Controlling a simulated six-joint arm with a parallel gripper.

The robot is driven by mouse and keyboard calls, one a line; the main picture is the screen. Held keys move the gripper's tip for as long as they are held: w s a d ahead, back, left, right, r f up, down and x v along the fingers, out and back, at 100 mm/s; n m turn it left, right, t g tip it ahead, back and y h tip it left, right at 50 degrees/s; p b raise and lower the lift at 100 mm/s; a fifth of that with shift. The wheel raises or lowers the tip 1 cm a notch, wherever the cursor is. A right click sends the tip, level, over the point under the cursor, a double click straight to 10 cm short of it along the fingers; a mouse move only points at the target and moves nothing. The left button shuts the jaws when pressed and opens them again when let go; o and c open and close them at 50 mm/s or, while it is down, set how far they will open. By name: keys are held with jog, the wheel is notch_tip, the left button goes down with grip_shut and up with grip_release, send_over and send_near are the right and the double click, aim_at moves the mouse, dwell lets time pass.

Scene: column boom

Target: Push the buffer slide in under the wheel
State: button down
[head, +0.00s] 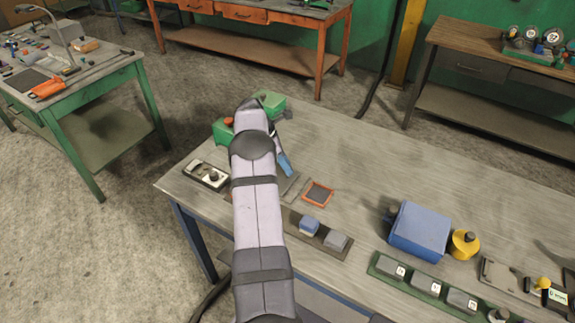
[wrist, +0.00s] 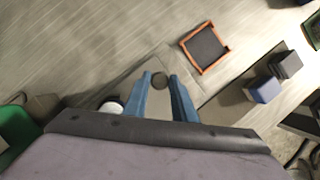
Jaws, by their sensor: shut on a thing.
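My gripper (wrist: 160,80) is low over the bench, its blue fingers closed around a small dark round knob (wrist: 160,84). The knob appears to belong to the slide, a flat grey plate (wrist: 128,92) partly covered by the fingers. In the head view my gripper (head: 288,172) shows beside my arm, which hides the knob and much of the plate. A yellow wheel (head: 465,243) is on the right beside a blue housing (head: 419,231). I cannot tell whether this is the wheel of the task; another may be hidden behind my arm.
An orange-framed dark pad (head: 318,194) lies just right of my gripper. Blue and grey blocks (head: 335,241) sit on a dark strip nearer the front. A green device (head: 270,104) is at the far edge. A small black-and-white fixture (head: 206,175) is left of my arm.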

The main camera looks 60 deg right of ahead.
jog(key=shift+w+r, duration=0.1)
jog(key=shift+w, duration=2.05)
jog(key=c, duration=1.5)
grip_release()
jog(key=shift+o, duration=0.2)
jog(key=b+v, duration=0.2)
jog(key=v, duration=0.5)
jog(key=shift+s+r, duration=0.1)
jog(key=shift+r, duration=0.05)
